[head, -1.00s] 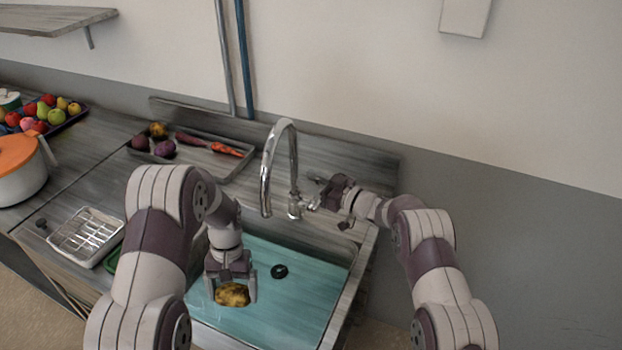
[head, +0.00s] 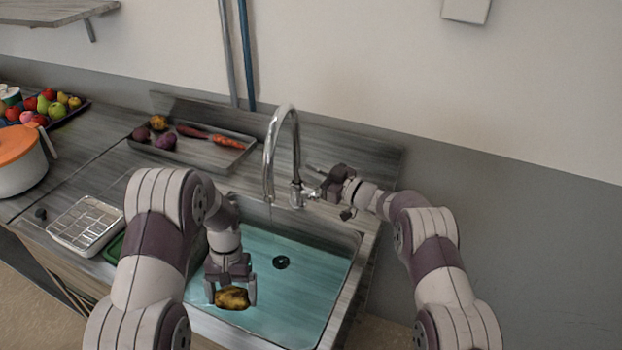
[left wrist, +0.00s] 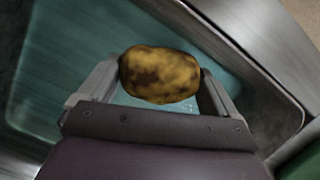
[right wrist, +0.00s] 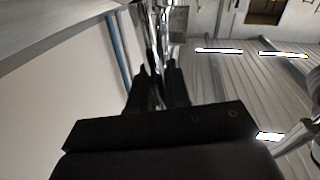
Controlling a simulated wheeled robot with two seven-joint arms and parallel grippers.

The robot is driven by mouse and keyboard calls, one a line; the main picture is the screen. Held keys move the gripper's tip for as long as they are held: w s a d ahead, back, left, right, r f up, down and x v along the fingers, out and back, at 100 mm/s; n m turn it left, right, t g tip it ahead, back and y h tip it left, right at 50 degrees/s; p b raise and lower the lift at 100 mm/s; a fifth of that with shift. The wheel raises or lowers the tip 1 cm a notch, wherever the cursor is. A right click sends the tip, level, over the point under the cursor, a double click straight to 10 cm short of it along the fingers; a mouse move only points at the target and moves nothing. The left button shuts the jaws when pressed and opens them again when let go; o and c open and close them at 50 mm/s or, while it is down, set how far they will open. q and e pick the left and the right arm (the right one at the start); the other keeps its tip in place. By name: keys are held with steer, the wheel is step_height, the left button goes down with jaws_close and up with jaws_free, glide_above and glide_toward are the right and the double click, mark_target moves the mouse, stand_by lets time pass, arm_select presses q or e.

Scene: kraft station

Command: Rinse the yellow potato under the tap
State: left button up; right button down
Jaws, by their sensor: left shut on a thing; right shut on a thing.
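The yellow potato (head: 232,298) is brown-mottled and held between the fingers of my left gripper (head: 231,292), over the near left part of the blue-green sink (head: 310,262). In the left wrist view the potato (left wrist: 160,75) sits across both fingertips. The chrome tap (head: 283,125) arches at the back of the sink, with its spout end behind and right of the potato, apart from it. A faint thin line hangs below the spout; I cannot tell if it is water. My right gripper (head: 322,186) is shut on the tap's handle (head: 311,193), at the tap's right side.
A grey tray (head: 228,160) with vegetables lies behind the sink. A wire-racked metal tray (head: 84,225) and a white pot with an orange lid (head: 20,165) stand left. A fruit tray (head: 68,118) is further back. A dark drain (head: 281,262) shows in the sink.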

arm_select(q)
steer(key=shift+d+r, duration=0.1)
arm_select(e)
steer(key=c, duration=1.2)
jaws_free()
steer(key=shift+o, duration=0.2)
arm_select(q)
steer(key=shift+f+b, duration=0.95)
arm_select(e)
steer(key=v, duration=1.1)
steer(key=shift+s+d, duration=0.15)
steer(key=shift+d, duration=0.25)
steer(key=shift+f, duration=0.1)
